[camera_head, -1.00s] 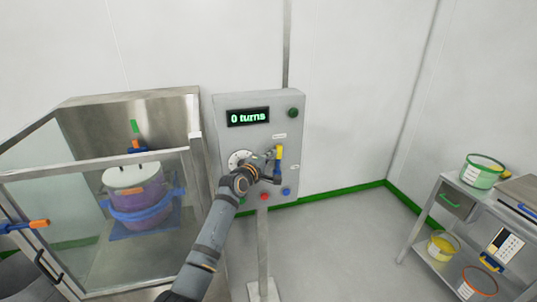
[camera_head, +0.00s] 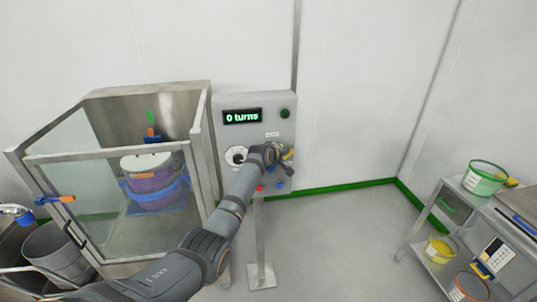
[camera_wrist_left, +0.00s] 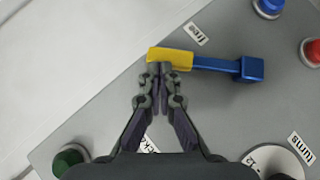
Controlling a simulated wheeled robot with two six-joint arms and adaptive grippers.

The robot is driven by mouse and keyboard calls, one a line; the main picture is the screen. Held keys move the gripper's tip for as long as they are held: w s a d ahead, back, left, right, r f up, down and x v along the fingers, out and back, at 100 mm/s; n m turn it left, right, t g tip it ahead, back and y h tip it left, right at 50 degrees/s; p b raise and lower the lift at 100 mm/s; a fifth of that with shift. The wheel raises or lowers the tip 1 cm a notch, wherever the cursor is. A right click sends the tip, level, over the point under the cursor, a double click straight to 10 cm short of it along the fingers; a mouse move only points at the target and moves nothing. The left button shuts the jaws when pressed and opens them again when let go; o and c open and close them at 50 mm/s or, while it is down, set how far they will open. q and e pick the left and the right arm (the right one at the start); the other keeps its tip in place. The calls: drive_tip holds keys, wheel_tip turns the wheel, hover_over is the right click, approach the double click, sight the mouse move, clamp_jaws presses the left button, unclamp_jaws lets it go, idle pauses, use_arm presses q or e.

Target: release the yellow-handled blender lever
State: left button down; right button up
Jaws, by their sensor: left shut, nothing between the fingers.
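The blender lever shows in the left wrist view with its yellow handle (camera_wrist_left: 172,57), blue bar (camera_wrist_left: 213,65) and blue pivot block (camera_wrist_left: 252,68). It is on the grey control panel (camera_head: 225,102). In the head view the handle (camera_head: 288,155) slants up and to the right, partly hidden by my gripper. My left gripper (camera_wrist_left: 160,68) is shut and empty, its fingertips right at the side of the handle near its free end; I cannot tell whether they touch. The gripper also shows in the head view (camera_head: 280,161). My right gripper is not in view.
The panel display (camera_head: 242,116) reads "0 turns". A green button (camera_wrist_left: 70,158), a red button (camera_wrist_left: 313,51), a blue button (camera_wrist_left: 268,6) and a dial (camera_wrist_left: 275,164) surround the lever. A glass-sided cabinet (camera_head: 110,154) stands left. A cart (camera_head: 458,218) stands right, with open floor between.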

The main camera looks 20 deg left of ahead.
use_arm(q)
drive_tip(key=shift+w+d+f+b, duration=0.45)
drive_tip(key=shift+w+d+f, duration=0.1)
drive_tip(key=shift+f, duration=0.1)
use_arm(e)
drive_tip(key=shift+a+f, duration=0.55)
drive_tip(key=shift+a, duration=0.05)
use_arm(q)
drive_tip(key=shift+s, duration=0.1)
drive_tip(key=r+p, duration=0.1)
drive_tip(key=a+r+p, duration=0.1)
drive_tip(key=r+p, duration=0.2)
drive_tip(key=shift+s+a+r, duration=0.2)
drive_tip(key=shift+s+r, duration=0.05)
drive_tip(key=b+v, duration=0.3)
drive_tip(key=v, duration=0.6)
drive_tip(key=shift+s+d+r, duration=0.2)
drive_tip(key=shift+d+r, duration=0.3)
drive_tip(key=shift+d, duration=0.15)
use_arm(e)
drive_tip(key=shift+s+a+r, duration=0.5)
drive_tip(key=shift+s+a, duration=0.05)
